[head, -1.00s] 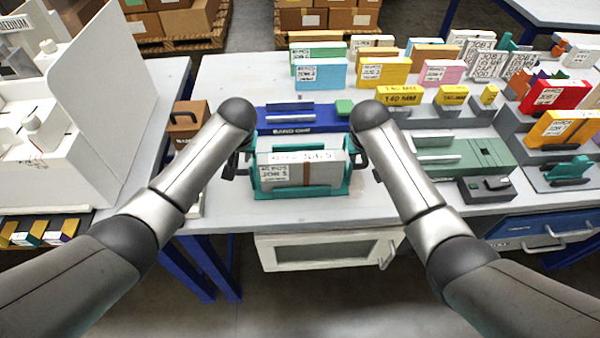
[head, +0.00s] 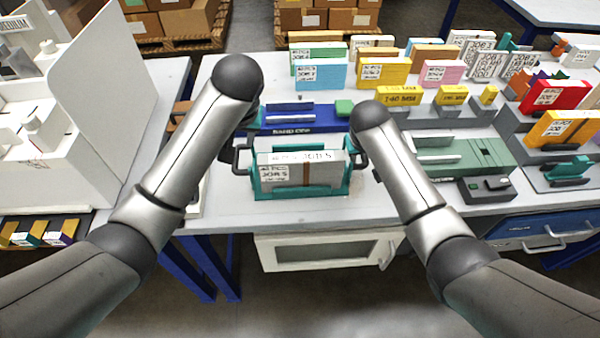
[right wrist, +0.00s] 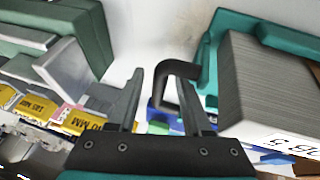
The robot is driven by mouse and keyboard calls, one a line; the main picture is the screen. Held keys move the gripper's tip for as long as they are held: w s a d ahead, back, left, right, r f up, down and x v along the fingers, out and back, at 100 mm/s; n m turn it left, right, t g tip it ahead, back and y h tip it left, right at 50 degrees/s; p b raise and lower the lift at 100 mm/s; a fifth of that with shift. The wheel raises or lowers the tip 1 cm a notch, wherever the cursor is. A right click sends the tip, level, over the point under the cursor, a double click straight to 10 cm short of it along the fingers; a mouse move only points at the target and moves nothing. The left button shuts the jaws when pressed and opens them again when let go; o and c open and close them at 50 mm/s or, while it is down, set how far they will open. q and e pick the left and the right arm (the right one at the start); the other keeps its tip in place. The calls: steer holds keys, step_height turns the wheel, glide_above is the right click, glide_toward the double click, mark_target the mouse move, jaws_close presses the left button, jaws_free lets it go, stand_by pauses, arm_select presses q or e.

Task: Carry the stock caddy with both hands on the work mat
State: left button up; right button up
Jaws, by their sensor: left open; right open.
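The stock caddy (head: 302,191) is a teal holder with a stack of grey sheets labelled JOB 5. It stands upright on the pale table, with a dark handle at each end. My left gripper (head: 256,118) is open, above and behind the caddy's left handle (head: 238,160) and apart from it; the wrist hides most of it. My right gripper (right wrist: 163,76) is open at the caddy's right handle (right wrist: 176,70), which shows between its fingers. In the head view my right wrist partly hides that handle. I cannot pick out a distinct work mat.
A blue tray (head: 290,123) lies right behind the caddy. A green-topped unit (head: 470,152) and a dark block (head: 486,190) stand to the right. Several coloured packs stand at the back. A white machine (head: 50,150) is at the left. The table's front edge is close to the caddy.

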steer(key=shift+r, duration=0.2)
steer(key=v, duration=1.1)
steer(key=shift+s+r, duration=0.25)
steer(key=shift+a, duration=0.1)
